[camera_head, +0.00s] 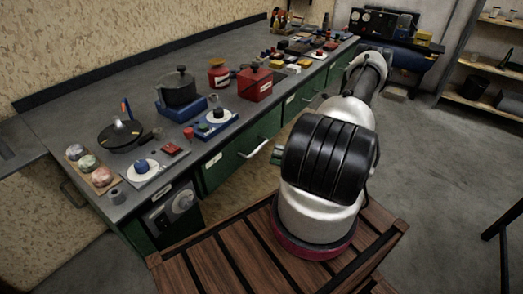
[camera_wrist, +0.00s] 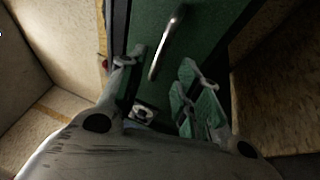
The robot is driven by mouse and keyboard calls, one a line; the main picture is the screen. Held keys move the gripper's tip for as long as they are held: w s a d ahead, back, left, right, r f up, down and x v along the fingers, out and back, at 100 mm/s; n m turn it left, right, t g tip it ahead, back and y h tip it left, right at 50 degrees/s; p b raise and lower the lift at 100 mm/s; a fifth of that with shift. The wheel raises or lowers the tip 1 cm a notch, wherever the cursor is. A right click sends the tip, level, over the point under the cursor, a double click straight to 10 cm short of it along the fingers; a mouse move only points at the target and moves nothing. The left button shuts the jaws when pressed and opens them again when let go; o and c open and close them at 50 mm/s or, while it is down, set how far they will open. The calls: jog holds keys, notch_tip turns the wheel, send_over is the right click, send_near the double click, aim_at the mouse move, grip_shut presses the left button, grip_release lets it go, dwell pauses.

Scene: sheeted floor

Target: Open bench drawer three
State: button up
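The bench (camera_head: 110,85) has green drawer fronts along its front side. One green drawer front (camera_head: 228,167) carries a pale bar handle (camera_head: 253,149); another handle (camera_head: 308,99) shows farther along. The drawer labels are too small to read. In the wrist view, a green front (camera_wrist: 205,30) with a metal bar handle (camera_wrist: 163,47) lies ahead of my gripper (camera_wrist: 160,82). The fingers, with green pads, are spread apart and nothing is between them. The handle lies beyond the fingertips. In the head view my arm hides most of my gripper.
A wooden slatted platform (camera_head: 215,270) is in the foreground.

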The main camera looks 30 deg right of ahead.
aim_at(258, 148)
jog(key=x, duration=0.8)
jog(key=shift+c, duration=0.4)
jog(key=shift+s, duration=0.1)
grip_shut()
jog(key=shift+f, duration=0.1)
